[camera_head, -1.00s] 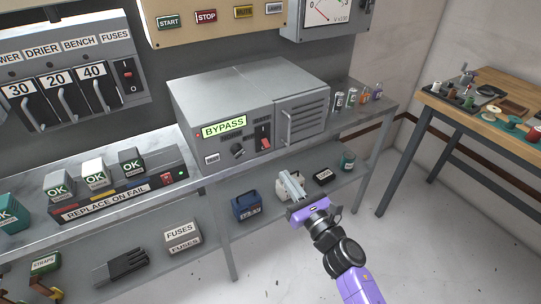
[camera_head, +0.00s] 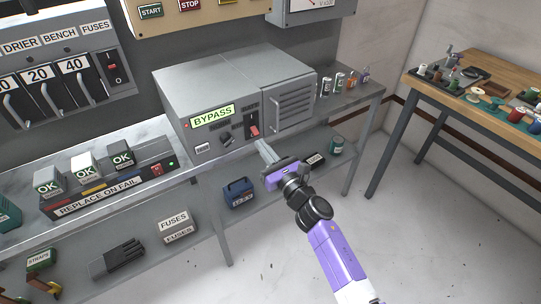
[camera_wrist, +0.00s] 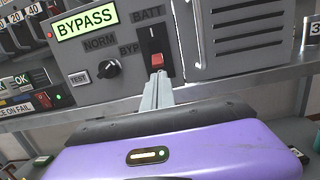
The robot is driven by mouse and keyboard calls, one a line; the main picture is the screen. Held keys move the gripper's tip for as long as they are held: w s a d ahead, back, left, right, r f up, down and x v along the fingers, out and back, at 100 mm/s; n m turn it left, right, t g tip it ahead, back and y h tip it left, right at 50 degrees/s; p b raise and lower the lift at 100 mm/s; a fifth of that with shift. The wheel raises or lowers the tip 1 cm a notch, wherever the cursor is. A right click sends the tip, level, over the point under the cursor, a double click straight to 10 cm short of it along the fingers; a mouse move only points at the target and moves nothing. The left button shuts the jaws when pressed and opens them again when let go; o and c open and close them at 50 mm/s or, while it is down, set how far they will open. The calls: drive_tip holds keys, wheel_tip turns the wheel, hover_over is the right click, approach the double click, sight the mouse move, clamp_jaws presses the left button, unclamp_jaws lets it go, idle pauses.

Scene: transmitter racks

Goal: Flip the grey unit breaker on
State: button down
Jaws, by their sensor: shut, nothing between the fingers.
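The grey unit (camera_head: 235,85) stands on the bench with a lit green BYPASS display (camera_head: 212,116). Its breaker (camera_head: 254,130) is a red lever low in a black plate; it also shows in the wrist view (camera_wrist: 157,60), at the lower part of its slot. My gripper (camera_head: 262,146) is shut and empty, just below and in front of the breaker. In the wrist view its fingertips (camera_wrist: 160,76) sit right under the red lever. I cannot tell whether they touch it.
A knob (camera_wrist: 107,68) and a TEST button (camera_wrist: 79,77) are left of the breaker. A vertical handle (camera_head: 277,115) is to its right. The bench edge (camera_wrist: 270,80) runs below. A dark blue box (camera_head: 238,192) sits on the lower shelf.

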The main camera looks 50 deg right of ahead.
sight(255, 131)
drive_tip(key=shift+x, duration=1.15)
drive_tip(key=shift+r+p, duration=0.15)
drive_tip(key=shift+p, duration=0.45)
